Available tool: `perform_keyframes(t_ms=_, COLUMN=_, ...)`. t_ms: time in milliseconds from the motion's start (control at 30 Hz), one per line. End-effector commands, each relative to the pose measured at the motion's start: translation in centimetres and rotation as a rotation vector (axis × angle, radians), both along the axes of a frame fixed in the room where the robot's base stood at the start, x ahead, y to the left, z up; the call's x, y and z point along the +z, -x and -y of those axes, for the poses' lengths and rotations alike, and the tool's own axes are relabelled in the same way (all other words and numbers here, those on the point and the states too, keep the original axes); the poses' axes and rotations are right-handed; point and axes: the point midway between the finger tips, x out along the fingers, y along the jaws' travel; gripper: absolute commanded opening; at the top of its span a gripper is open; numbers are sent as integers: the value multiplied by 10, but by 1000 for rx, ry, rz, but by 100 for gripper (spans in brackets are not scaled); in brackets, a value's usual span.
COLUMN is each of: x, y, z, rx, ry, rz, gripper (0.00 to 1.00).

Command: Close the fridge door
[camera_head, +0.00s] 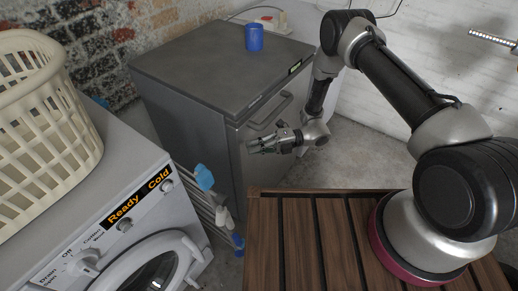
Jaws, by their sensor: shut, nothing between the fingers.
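The grey fridge (200,122) stands at the back middle. Its door (262,128) is on the right-hand front side, with a bar handle (270,111) near the top. The door looks flush or nearly flush with the body; I cannot tell if a small gap is left. My gripper (255,147) is shut and empty, in front of the door and below the handle. I cannot tell whether its fingertips touch the door. My gripper covers part of the door's middle, and the door's lower part is partly hidden.
A blue cup (254,38) and a small white and red object (271,22) sit on the fridge top. A washing machine (130,222) with a cream basket (40,130) is at left. A rack with blue and white items (205,180) stands between. A slatted wooden surface (325,235) is in front.

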Motion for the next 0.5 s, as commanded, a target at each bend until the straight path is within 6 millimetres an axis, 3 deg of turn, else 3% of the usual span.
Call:
perform_keyframes(t_ms=267, x=0, y=15, z=27, rx=-2, ry=1, rz=-5, gripper=0)
perform_keyframes(t_ms=500, x=0, y=9, z=84, rx=-3, ry=0, rz=1, gripper=0)
